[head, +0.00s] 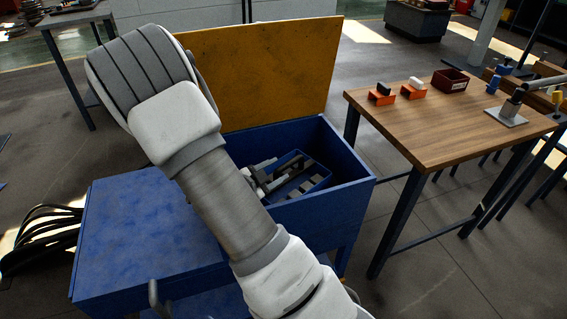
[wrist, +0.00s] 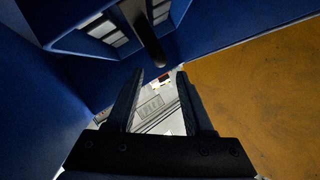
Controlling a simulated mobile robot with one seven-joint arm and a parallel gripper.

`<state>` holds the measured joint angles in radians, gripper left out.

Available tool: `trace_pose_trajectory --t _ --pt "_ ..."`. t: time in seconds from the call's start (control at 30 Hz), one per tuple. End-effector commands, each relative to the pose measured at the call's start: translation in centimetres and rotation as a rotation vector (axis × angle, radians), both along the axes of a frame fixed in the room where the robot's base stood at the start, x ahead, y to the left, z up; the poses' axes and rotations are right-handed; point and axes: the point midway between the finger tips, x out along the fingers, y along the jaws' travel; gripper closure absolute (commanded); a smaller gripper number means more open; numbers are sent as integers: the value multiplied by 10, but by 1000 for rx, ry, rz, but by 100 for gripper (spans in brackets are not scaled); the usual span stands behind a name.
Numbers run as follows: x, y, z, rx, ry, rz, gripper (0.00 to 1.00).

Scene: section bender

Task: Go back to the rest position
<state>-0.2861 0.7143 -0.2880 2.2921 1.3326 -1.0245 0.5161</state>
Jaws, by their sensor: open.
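My gripper (wrist: 159,76) is open in the wrist view, with its two dark fingers apart and nothing seen held between them. It is at the blue chest (head: 345,152), whose blue inner walls and yellow lid (wrist: 260,90) fill much of the wrist view. Past the fingers lies a light grey surface with faint lettering (wrist: 150,108) and a small red mark. In the head view my arm crosses the middle and hides part of the chest; the fingers are hard to make out there.
The yellow lid (head: 265,70) stands raised behind the chest. A blue slotted tray (head: 312,183) sits inside, close to my gripper. At right, a wooden table (head: 450,125) bears a dark red bin (head: 450,82), orange blocks (head: 381,99) and a metal stand (head: 507,115). Floor shows between them.

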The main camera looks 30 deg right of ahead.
Motion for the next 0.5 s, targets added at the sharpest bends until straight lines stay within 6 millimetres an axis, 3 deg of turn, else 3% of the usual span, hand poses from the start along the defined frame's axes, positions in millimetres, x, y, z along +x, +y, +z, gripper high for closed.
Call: trace_pose_trajectory --t 0.5 --pt "-3 8 3 -1 0 -1 48"
